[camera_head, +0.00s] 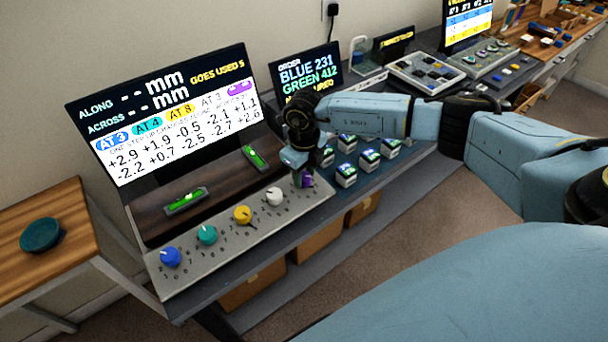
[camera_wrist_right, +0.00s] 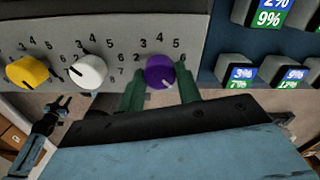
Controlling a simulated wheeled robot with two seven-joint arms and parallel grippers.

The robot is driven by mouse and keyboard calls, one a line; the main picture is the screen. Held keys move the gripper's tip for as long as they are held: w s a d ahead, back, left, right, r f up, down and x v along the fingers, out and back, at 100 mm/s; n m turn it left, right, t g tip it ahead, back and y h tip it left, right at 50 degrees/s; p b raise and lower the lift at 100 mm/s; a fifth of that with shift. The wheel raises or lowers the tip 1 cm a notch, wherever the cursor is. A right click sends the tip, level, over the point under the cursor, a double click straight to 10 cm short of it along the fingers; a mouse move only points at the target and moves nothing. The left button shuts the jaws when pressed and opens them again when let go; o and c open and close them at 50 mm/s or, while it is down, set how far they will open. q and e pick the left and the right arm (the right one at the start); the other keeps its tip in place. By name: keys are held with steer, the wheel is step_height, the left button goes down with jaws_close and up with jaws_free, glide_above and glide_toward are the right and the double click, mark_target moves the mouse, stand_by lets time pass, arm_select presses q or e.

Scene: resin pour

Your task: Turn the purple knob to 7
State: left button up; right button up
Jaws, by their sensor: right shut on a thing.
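The purple knob (camera_head: 307,181) is the rightmost knob on the grey sloped panel (camera_head: 262,232). My right gripper (camera_head: 302,172) is at it from above and hides part of it. In the right wrist view the purple knob (camera_wrist_right: 160,70) sits between the two green fingers of my right gripper (camera_wrist_right: 160,82), which are shut on it. Its white mark points down and slightly right. The digits 3, 4, 5 and 6 show above and right of it; the lower digits are hidden by the fingers. My left gripper (camera_wrist_right: 55,115) seems to show low at the left, small and dark.
White (camera_head: 274,196), yellow (camera_head: 242,215), teal (camera_head: 207,235) and blue (camera_head: 171,257) knobs run leftward along the panel. Several small labelled blocks (camera_head: 346,175) stand just right of it. A display screen (camera_head: 165,115) rises behind.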

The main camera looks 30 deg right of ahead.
mark_target(304, 176)
steer(key=shift+n+b, duration=0.4)
steer(key=shift+n, duration=0.7)
steer(key=o, duration=1)
step_height(304, 176, up, 14)
steer(key=shift+f, duration=0.25)
